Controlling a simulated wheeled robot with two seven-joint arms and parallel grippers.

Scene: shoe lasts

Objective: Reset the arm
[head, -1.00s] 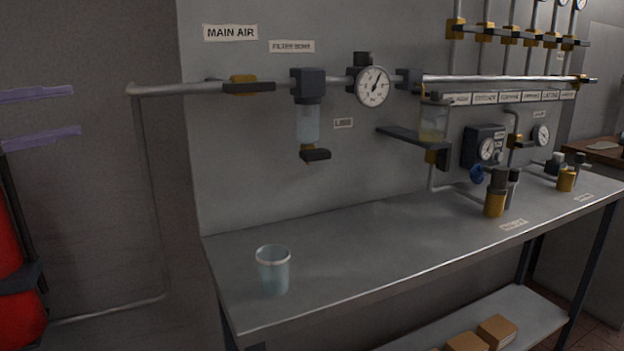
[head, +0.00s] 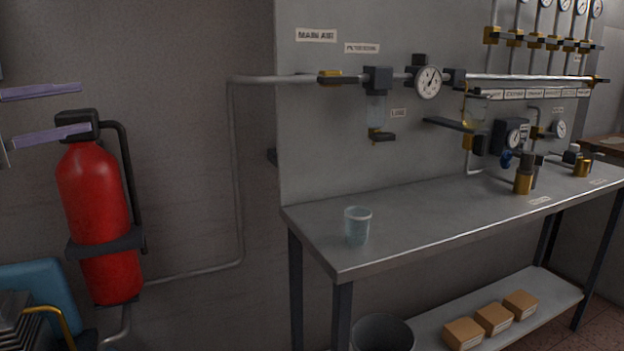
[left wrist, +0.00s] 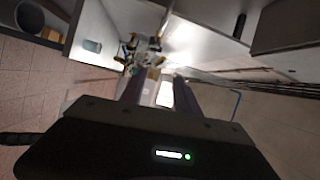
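My left gripper (head: 84,108) shows at the left edge of the head view as two pale purple fingers, spread apart with nothing between them. The fingers also show in the left wrist view (left wrist: 160,90), with a gap between them. The gripper is in the air, clear of the bench, and overlaps the top of the fire extinguisher in the picture; I cannot tell the distance between them. My right gripper is not in view.
A red fire extinguisher (head: 95,215) is on the wall at left. A metal bench (head: 440,215) at right carries a clear cup (head: 357,226) near its left end. Several boxes (head: 492,319) lie on its lower shelf; a grey bin (head: 383,333) stands below.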

